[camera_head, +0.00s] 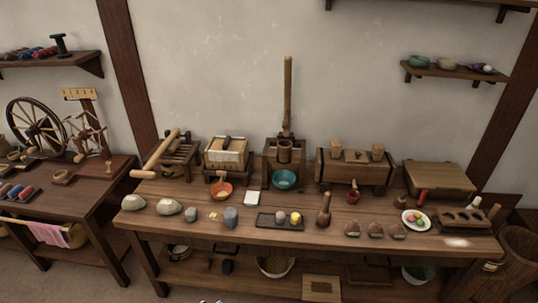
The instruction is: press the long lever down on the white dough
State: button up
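The long lever (288,88) is a wooden bar standing nearly upright at the back middle of the bench. It rises from a dark wooden press frame (269,168) with a round cylinder (285,150) in its middle. A teal bowl (285,180) sits at the foot of the press. I cannot make out white dough inside the cylinder. My gripper is not recognisable in this view; only a tiny pale sliver shows at the bottom edge.
The long wooden bench (190,235) is crowded. A slatted press with a white box (226,150) stands left of the lever, a wooden chest (352,172) right. The wall around the lever's upper part is clear.

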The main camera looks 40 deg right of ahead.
aim_at(286, 126)
jog(key=z, duration=4.35)
jog(key=i, duration=0.05)
jog(key=u, duration=3.35)
